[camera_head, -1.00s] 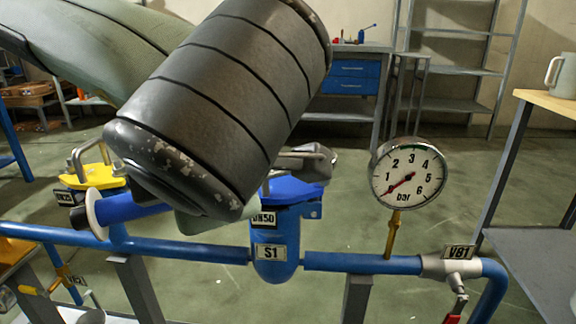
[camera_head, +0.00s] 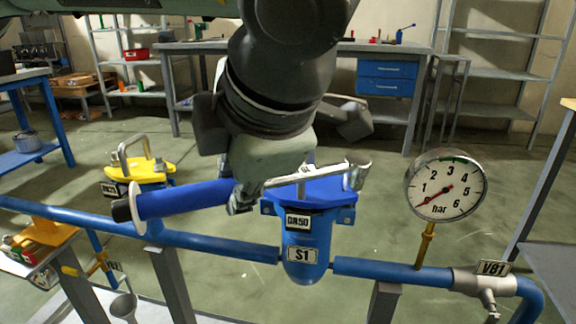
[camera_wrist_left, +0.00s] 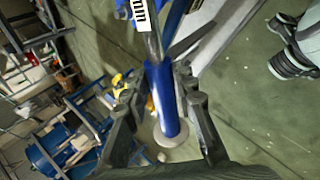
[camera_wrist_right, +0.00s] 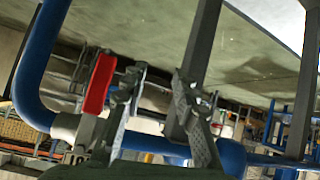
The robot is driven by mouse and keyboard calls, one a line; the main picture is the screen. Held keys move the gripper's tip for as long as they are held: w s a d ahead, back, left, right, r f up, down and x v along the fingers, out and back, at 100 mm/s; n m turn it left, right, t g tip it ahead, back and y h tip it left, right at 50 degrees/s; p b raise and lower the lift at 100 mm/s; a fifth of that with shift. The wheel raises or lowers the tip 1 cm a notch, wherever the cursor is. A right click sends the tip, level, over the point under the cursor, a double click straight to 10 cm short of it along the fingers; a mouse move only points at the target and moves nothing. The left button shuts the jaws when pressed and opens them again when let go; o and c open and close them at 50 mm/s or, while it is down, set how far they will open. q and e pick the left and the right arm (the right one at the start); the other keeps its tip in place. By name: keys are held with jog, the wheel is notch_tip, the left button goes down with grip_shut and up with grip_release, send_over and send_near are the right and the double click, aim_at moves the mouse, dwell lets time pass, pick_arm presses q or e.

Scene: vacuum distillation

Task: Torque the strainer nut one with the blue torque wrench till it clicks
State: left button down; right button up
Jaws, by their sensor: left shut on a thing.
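The blue torque wrench (camera_head: 185,200) lies roughly level, its blue handle to the left and its metal head (camera_head: 357,172) over the right side of strainer S1's blue lid (camera_head: 318,192). My left gripper (camera_head: 242,196) is shut on the wrench near where handle and shaft meet. The left wrist view shows the handle (camera_wrist_left: 162,95) between the fingers. The strainer body (camera_head: 304,238) hangs below the lid. My left wrist hides part of the lid, and I cannot tell whether the head sits on a nut. My right gripper (camera_wrist_right: 160,100) is open, seen only in the right wrist view.
The blue pipe (camera_head: 385,269) runs across the front, with a pressure gauge (camera_head: 445,188) and valve V81 (camera_head: 487,281) at right. A yellow-lidded strainer (camera_head: 140,172) stands left. In the right wrist view, a red lever (camera_wrist_right: 99,84) is close beside one finger.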

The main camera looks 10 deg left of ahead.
pick_arm(q)
jog(key=shift+s+d+r+n+g, duration=0.1)
jog(key=shift+s+d+n+g, duration=0.15)
jog(key=shift+n+g, duration=0.2)
jog(key=shift+s+d+n+g, duration=0.1)
jog(key=shift+d+n+g, duration=0.15)
jog(key=shift+n+g, duration=0.15)
jog(key=s+d+n+g, duration=0.2)
jog(key=d+n+g, duration=0.1)
jog(key=d+n, duration=0.3)
jog(key=s+d+n+g, duration=0.2)
jog(key=d+n, duration=0.4)
jog(key=d, duration=0.5)
jog(key=shift+s+f+g+p, duration=0.3)
jog(key=shift+s+f+g, duration=0.05)
jog(key=shift+g, duration=0.5)
jog(key=shift+a, duration=0.1)
